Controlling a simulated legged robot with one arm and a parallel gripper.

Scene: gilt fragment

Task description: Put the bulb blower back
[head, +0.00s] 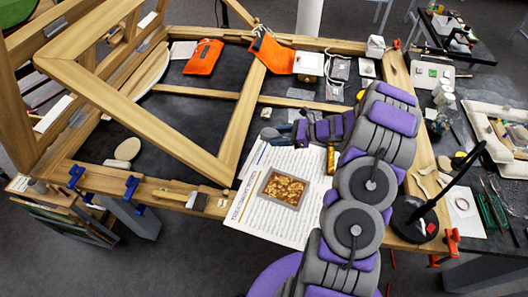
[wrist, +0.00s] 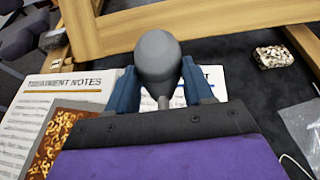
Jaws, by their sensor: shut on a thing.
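The bulb blower (wrist: 157,58) is a dark grey rounded bulb with a narrow nozzle, seen in the wrist view. My gripper (wrist: 160,92) has its blue fingers on either side of the bulb blower and is shut on it. In the head view my gripper (head: 284,136) reaches left over the upper part of the treatment notes sheet (head: 244,222), with the grey bulb (head: 268,133) at its tip. I cannot tell exactly how high it is held. The fingers hide part of the nozzle.
A gilt fragment (head: 284,188) lies on the notes. A speckled block (wrist: 273,56) lies on the dark surface nearby. A wooden frame (head: 150,120) leans at the left. A black lamp (head: 415,218) stands at the right. Dark surface behind the gripper is partly clear.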

